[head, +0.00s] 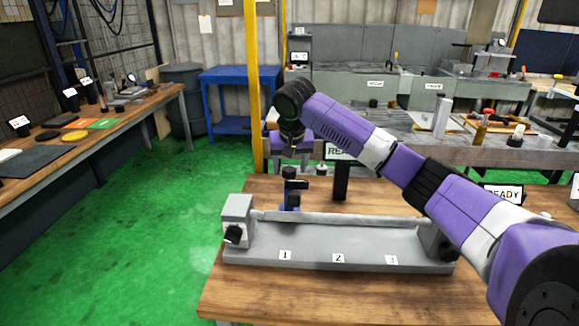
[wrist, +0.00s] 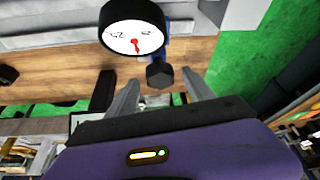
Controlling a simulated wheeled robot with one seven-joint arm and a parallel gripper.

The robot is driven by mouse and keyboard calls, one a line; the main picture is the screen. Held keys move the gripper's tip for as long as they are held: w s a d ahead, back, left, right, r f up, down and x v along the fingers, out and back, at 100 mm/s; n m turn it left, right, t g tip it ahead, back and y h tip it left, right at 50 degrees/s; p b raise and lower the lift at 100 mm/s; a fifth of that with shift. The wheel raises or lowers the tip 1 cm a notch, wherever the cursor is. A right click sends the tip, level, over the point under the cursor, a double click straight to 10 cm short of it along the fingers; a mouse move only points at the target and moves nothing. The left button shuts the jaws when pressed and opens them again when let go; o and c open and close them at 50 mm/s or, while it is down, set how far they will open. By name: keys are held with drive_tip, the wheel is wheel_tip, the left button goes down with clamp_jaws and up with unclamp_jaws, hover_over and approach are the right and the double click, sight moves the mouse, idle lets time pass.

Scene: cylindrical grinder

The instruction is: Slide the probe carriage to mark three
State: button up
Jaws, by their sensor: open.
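The probe carriage (head: 286,205) is a small blue block with black parts. It stands at the rail near the left end, roughly above the label 1 (head: 285,255). Label 3 (head: 391,260) is toward the right end of the grey bed. In the wrist view a dial gauge (wrist: 134,38) with a white face and red needle shows, with a black knob (wrist: 160,76) beside it. My gripper (wrist: 161,79) is open, with its two grey fingers apart and the knob between or just beyond their tips. Contact cannot be told. In the head view my purple hand is above and behind the carriage.
The grey bed (head: 330,250) with a long rail lies on a wooden table (head: 260,295). Its left end block (head: 237,212) bears a black knob. My arm crosses over the right end. Label 2 (head: 338,258) is mid-bed. A READY sign (head: 503,192) stands behind.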

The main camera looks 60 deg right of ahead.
drive_tip(key=shift+d+f, duration=0.1)
drive_tip(key=shift+f, duration=0.15)
clamp_jaws()
idle(0.3)
